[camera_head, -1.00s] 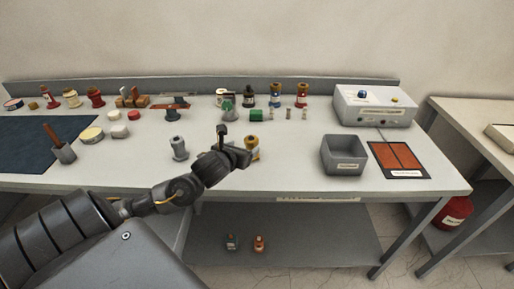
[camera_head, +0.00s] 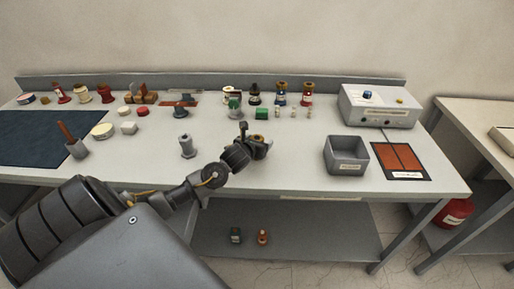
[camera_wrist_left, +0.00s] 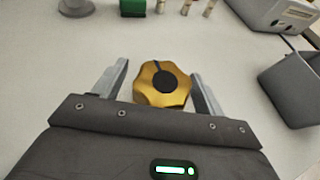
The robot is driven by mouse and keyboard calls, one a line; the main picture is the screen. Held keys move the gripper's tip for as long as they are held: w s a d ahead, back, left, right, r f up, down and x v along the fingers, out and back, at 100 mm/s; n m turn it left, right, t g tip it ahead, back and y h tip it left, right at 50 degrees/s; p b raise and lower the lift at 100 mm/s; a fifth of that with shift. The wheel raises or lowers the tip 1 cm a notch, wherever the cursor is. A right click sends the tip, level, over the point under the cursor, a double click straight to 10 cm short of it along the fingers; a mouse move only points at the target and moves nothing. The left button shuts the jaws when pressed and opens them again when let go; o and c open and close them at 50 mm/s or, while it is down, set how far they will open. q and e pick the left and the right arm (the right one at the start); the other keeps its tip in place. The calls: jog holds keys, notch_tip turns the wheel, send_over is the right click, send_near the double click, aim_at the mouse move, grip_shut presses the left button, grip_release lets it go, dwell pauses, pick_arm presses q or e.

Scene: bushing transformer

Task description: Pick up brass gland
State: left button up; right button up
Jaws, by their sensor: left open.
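The brass gland (camera_wrist_left: 162,84) is a gold, lobed piece with a dark round centre, standing on the bench in the left wrist view. In the head view it is mostly hidden behind my left gripper (camera_head: 254,140). The left gripper is open. In the left wrist view its two fingers (camera_wrist_left: 160,76) stand on either side of the gland, with a visible gap on the left. I cannot tell whether the right finger touches it. My right gripper is not in view.
A grey spool-like part (camera_head: 186,146) stands left of the gripper. A grey bin (camera_head: 345,167) and a red-brown panel (camera_head: 399,159) lie to the right. A green block (camera_head: 261,113) and several small parts stand behind. A control box (camera_head: 379,112) is at the back right.

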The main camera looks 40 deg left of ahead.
pick_arm(q)
jog(key=shift+w+f, duration=0.15)
jog(key=shift+w, duration=0.05)
jog(key=shift+a, duration=0.1)
jog(key=c, duration=1.3)
